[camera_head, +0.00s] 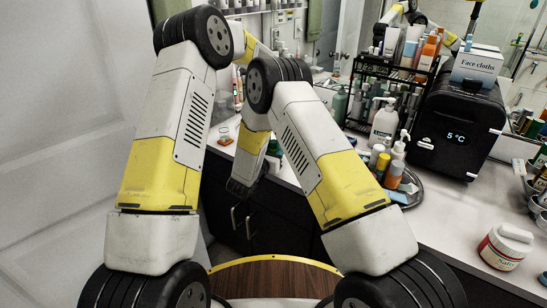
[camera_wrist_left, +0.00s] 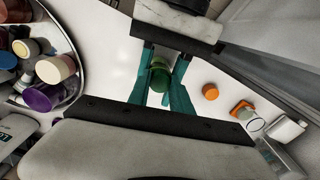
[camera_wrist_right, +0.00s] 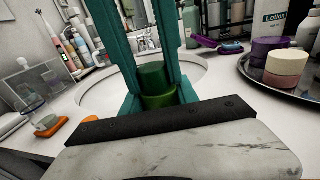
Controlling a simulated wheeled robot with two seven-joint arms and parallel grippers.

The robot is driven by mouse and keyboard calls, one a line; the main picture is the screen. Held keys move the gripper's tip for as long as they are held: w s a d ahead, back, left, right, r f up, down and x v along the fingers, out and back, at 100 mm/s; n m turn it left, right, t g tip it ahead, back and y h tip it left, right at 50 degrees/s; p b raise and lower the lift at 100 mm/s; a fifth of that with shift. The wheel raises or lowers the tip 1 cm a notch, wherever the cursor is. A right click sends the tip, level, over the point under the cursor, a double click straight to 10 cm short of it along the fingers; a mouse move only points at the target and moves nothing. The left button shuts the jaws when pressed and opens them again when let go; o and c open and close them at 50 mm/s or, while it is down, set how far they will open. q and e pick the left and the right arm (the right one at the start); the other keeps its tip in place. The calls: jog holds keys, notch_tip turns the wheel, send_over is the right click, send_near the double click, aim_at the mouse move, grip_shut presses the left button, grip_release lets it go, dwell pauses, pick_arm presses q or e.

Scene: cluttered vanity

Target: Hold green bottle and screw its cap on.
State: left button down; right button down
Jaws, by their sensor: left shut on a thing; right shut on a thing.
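The cap sits directly above the brighter green bottle body (camera_wrist_right: 159,98) in the right wrist view. I cannot tell whether the cap is fully seated. In the head view my arms hide most of the bottle and cap.
An orange round lid (camera_wrist_left: 210,91) and an orange dish (camera_wrist_right: 50,126) lie nearby on the white counter. A round tray (camera_wrist_right: 252,80) holds jars. A black mini fridge (camera_head: 462,125) stands farther right, and a white jar (camera_head: 505,247) is at the front right.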

pick_arm(q)
jog(key=m, duration=0.9)
jog(key=c, duration=1.2)
grip_release()
jog(key=shift+o, duration=0.2)
jog(key=shift+r, duration=2.2)
jog(key=shift+c, duration=0.4)
